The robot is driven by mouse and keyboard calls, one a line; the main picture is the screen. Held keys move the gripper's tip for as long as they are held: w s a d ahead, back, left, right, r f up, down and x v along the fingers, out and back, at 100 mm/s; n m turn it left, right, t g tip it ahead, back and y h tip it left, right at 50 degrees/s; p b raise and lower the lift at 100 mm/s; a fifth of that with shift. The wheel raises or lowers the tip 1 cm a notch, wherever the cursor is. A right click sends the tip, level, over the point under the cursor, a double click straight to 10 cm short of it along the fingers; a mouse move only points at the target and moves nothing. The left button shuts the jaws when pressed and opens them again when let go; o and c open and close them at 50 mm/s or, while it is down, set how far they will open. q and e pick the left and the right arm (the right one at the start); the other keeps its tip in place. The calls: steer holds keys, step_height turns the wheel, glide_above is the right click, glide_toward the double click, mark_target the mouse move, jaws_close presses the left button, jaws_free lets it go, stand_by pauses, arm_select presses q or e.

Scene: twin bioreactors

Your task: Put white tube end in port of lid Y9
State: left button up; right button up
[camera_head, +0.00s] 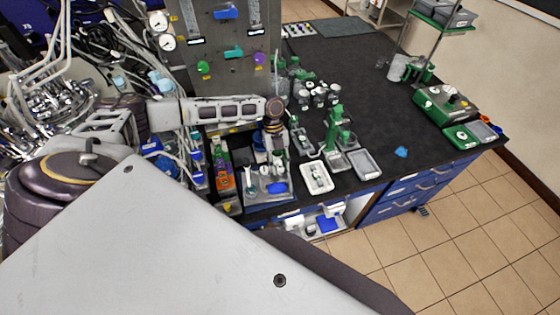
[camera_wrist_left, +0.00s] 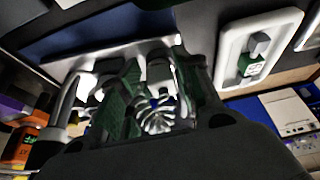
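My left arm comes in from the left, and my left gripper (camera_head: 268,165) points down over a light tray (camera_head: 252,200) at the bench's front edge. In the left wrist view, the green-padded fingers (camera_wrist_left: 155,95) stand apart on either side of pale, ribbed parts (camera_wrist_left: 158,118). I cannot tell whether they touch them or hold anything. I cannot make out a white tube end or the Y9 marking, so neither tube nor lid can be told for sure. My right gripper is not in view.
A white tray (camera_head: 317,189) with a small item sits to the right, and a grey tray (camera_head: 364,176) beyond it. A green stand (camera_head: 334,130) rises behind them. Orange and purple boxes (camera_head: 222,165) stand close left.

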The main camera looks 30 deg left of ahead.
arm_select(q)
steer(key=c, duration=0.6)
steer(key=shift+r, duration=0.85)
step_height(320, 180, up, 7)
steer(key=shift+f+b, duration=0.1)
steer(key=shift+b, duration=0.65)
steer(key=shift+r, duration=0.8)
